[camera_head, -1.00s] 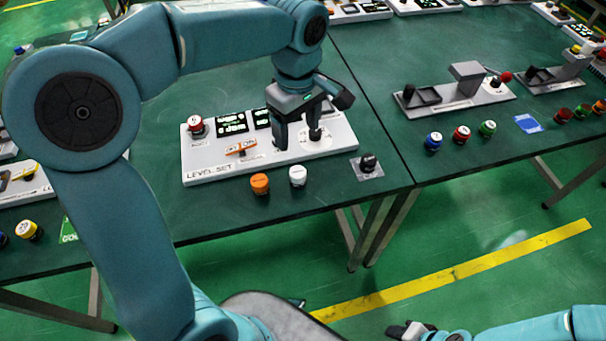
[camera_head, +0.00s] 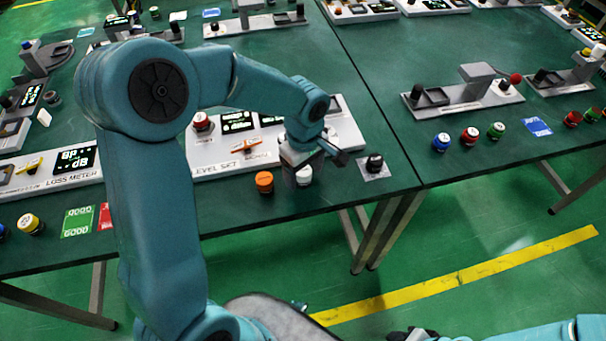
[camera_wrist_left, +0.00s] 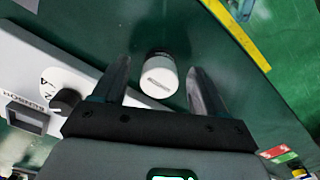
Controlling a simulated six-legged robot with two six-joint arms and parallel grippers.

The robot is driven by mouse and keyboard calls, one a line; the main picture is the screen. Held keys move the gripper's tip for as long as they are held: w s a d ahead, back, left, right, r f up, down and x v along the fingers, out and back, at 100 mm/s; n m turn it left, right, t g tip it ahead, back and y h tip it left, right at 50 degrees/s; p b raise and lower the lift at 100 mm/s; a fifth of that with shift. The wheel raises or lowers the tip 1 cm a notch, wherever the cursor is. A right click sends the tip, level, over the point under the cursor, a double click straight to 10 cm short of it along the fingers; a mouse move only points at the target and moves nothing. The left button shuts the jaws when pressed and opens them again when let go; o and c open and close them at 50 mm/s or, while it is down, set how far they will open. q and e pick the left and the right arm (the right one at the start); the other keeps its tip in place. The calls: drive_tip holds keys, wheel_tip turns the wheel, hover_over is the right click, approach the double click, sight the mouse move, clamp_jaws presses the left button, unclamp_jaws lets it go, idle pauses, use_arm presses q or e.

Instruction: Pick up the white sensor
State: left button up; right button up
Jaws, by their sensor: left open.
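The white sensor (camera_head: 304,175) is a small round cap on a dark base, upright on the green table in front of the level-set panel. In the head view my left gripper (camera_head: 306,172) is over it and hides part of it. In the left wrist view the white sensor (camera_wrist_left: 159,76) shows between the two fingers of my open left gripper (camera_wrist_left: 158,78), near their tips. I cannot tell whether the fingers touch it. The orange sensor (camera_head: 264,182) stands just to its left. My right gripper (camera_head: 412,334) is only partly in view at the bottom edge.
The level-set panel (camera_head: 215,166) with a red knob and displays is behind the sensors. A black knob on a grey plate (camera_head: 375,165) lies to the right, near the table's front edge. Blue, red and green caps (camera_head: 470,135) stand on the right table.

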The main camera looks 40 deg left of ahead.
use_arm(q)
drive_tip(key=shift+f, duration=0.5)
drive_tip(key=shift+c, duration=0.7)
drive_tip(key=c, duration=1.1)
drive_tip(key=shift+o, duration=0.2)
drive_tip(key=shift+r, duration=0.15)
wheel_tip(320, 180, up, 20)
drive_tip(key=p, duration=0.2)
drive_tip(key=m, duration=0.4)
approach(304, 171)
drive_tip(key=d+f, duration=0.1)
drive_tip(key=d, duration=0.3)
drive_tip(key=d+f+m, duration=0.1)
drive_tip(key=f+m, duration=0.1)
drive_tip(key=w+f+m, duration=0.1)
drive_tip(key=f+m, duration=0.1)
drive_tip(key=w+d+f+m, duration=0.1)
drive_tip(key=m, duration=0.2)
drive_tip(key=shift+d+f, duration=0.3)
drive_tip(key=shift+f, duration=0.1)
drive_tip(key=m, duration=0.1)
drive_tip(key=w+m, duration=0.1)
drive_tip(key=m, duration=0.2)
drive_tip(key=shift+w+d+f, duration=0.1)
drive_tip(key=shift+w+d, duration=0.1)
drive_tip(key=shift+d, duration=0.1)
